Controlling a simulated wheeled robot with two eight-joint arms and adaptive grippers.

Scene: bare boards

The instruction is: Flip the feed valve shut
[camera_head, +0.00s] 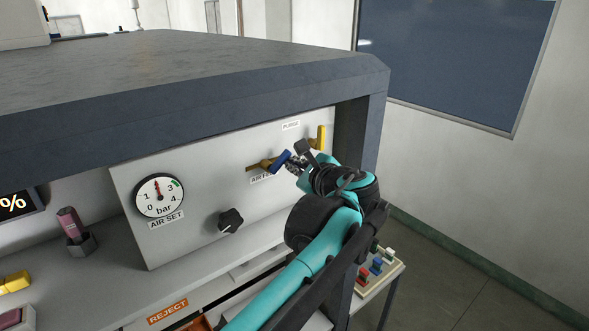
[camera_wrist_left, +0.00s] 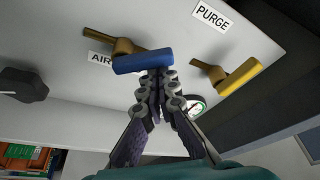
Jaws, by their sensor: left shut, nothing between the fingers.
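The feed valve has a blue lever handle (camera_head: 281,161) and a brass body, above a label partly hidden that reads "AIR F…". My right gripper is in neither view.
The yellow-handled PURGE valve (camera_wrist_left: 238,77) is close on the right. A black knob (camera_head: 231,220) and the AIR SET gauge (camera_head: 159,195) sit to the left on the panel. The dark shelf edge (camera_head: 190,100) overhangs above, and a post (camera_head: 362,130) stands at right.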

